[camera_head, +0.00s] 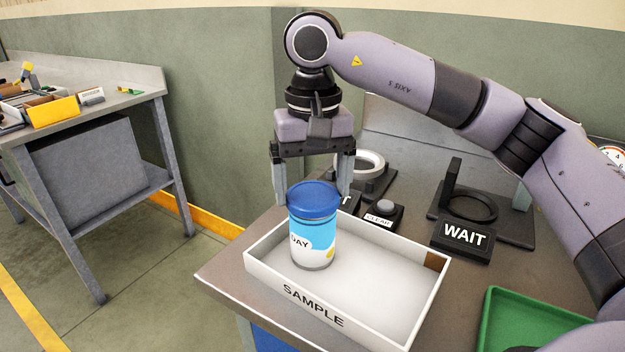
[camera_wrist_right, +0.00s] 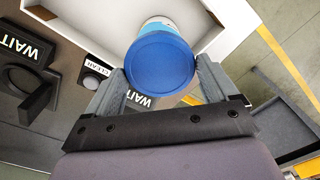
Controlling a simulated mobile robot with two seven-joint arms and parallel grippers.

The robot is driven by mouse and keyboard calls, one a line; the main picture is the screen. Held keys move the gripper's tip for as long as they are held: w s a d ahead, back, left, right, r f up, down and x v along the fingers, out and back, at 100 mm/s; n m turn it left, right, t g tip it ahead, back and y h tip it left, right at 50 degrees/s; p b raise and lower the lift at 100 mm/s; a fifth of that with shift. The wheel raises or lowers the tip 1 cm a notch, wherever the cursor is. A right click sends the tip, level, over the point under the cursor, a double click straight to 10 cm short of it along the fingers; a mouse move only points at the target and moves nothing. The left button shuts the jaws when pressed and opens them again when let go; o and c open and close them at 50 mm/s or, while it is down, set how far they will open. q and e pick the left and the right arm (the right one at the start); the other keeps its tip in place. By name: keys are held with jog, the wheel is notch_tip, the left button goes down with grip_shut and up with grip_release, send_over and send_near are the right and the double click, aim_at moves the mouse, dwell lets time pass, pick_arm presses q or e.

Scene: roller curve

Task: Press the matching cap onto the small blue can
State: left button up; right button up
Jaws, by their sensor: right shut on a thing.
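The small blue can (camera_head: 313,243) has a light blue and white label reading "DAY" and is upright in the left part of the white SAMPLE tray (camera_head: 345,317). A dark blue cap (camera_head: 313,197) covers its top; I cannot tell whether it is fully seated. My right gripper (camera_head: 313,192) points down over the can, its fingers on either side of the cap. In the right wrist view the cap (camera_wrist_right: 160,66) fills the space between the fingertips (camera_wrist_right: 160,80), with the can (camera_wrist_right: 160,22) partly hidden behind it. My left gripper is not in view.
A black WAIT stand (camera_head: 466,236) with a ring is behind the tray, beside a CLEAR button block (camera_head: 381,214). A white ring (camera_head: 366,164) sits on a black stand behind the gripper. A green tray (camera_head: 525,322) is at front right. The tray's right part is mostly free.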

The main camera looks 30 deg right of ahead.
jog(key=shift+f+b, duration=0.3)
jog(key=shift+f, duration=0.2)
dwell(0.7)
jog(key=o, duration=0.8)
jog(key=shift+r, duration=0.25)
jog(key=shift+r+p, duration=1.3)
jog(key=shift+r, duration=0.1)
notch_tip(320, 180, up, 7)
jog(key=p, duration=0.5)
jog(key=shift+p, duration=0.3)
